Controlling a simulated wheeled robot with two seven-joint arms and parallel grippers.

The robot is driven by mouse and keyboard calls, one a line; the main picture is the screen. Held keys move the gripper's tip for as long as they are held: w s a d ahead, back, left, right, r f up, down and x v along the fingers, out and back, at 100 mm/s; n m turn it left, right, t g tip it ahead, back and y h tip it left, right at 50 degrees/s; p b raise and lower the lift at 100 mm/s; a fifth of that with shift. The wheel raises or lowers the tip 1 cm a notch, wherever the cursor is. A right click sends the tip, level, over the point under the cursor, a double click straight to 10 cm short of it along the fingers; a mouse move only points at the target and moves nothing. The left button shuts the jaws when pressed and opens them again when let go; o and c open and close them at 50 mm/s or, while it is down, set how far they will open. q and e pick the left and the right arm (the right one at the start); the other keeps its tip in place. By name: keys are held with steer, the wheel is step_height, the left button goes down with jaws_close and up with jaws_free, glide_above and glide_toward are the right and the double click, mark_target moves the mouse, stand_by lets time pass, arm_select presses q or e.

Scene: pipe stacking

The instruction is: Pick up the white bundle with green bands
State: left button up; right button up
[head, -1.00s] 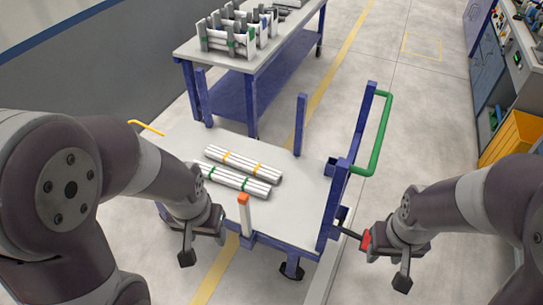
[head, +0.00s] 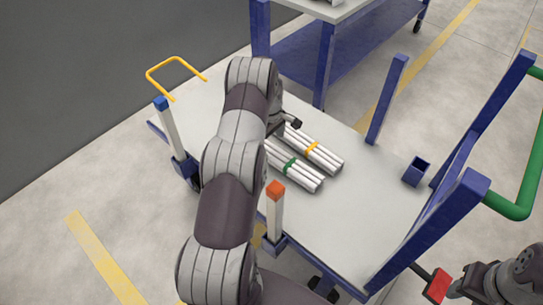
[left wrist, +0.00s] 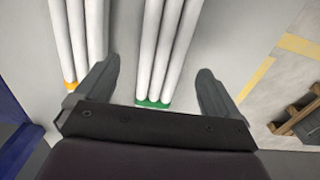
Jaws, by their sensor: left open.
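The white bundle with green bands (head: 305,180) lies on the cart's flat top. My left arm partly covers it in the head view. In the left wrist view this bundle (left wrist: 165,45) runs lengthwise between the two fingers, with a green band near the gripper's base. My left gripper (left wrist: 156,85) is open above the bundle, with visible space on both sides. In the head view the left gripper (head: 287,121) is mostly hidden behind my arm. My right gripper (head: 497,280) is at the lower right corner, cut off, and its jaws are not clear.
A second white bundle with yellow bands (head: 318,151) lies beside the first, close to my left finger in the wrist view. The cart (head: 345,215) has upright posts, including an orange-capped post (head: 275,210), and a green handle (head: 520,205). A blue-legged table (head: 350,45) stands behind.

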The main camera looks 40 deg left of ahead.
arm_select(q)
steer(key=f, duration=0.2)
steer(key=f+b, duration=0.1)
steer(key=f, duration=0.1)
steer(key=shift+s+d+f+b, duration=0.1)
steer(key=shift+s+f+b, duration=0.1)
steer(key=shift+f+b, duration=0.15)
steer(key=shift+w+f, duration=0.1)
steer(key=shift+f, duration=0.4)
steer(key=shift+r, duration=0.1)
steer(key=shift+c, duration=0.4)
steer(key=c, duration=1.2)
